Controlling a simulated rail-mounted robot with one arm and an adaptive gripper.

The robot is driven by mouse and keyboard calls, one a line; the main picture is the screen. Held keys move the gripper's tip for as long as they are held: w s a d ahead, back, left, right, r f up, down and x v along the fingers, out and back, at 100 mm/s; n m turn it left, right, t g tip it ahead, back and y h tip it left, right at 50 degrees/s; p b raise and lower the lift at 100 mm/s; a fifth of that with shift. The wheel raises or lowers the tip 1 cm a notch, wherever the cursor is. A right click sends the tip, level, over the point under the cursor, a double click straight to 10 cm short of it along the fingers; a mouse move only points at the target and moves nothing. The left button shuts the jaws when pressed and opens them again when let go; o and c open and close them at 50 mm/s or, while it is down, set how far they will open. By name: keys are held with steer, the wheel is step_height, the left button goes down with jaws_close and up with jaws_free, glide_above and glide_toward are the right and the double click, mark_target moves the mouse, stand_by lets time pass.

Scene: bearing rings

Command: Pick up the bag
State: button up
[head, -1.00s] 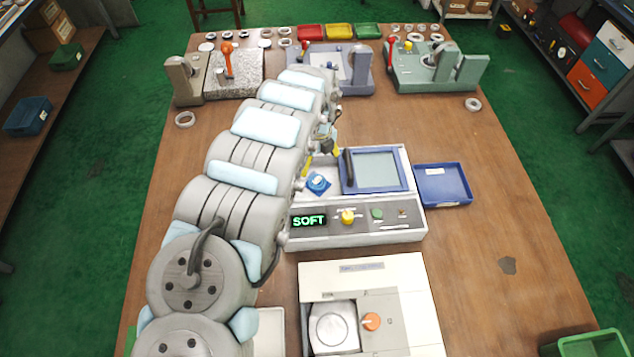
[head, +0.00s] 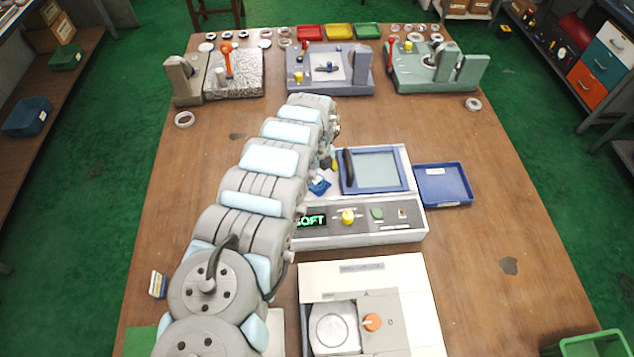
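No item is clearly recognisable as a bag. A small blue and white item (head: 319,184), which may be the bag, lies on the left part of the top of the grey machine (head: 375,237), beside its blue-framed window. My arm reaches over the table and partly covers that corner. My gripper (head: 328,166) shows only as a small dark and yellow part at the arm's right edge, just above the blue item. Its fingers are mostly hidden, so I cannot tell whether they are open, shut or touching the item.
A blue tray (head: 443,200) sits right of the machine, and a cream device (head: 420,290) with an orange knob stands in front. A small yellow-and-white box (head: 158,285) lies left of my arm. Fixtures and rings line the back. The table's right side is mostly clear.

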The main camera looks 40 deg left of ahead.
mark_target(317, 181)
steer(key=shift+a+f, duration=0.1)
steer(key=shift+f, duration=1.6)
steer(key=c, duration=1.4)
steer(key=shift+r, duration=0.2)
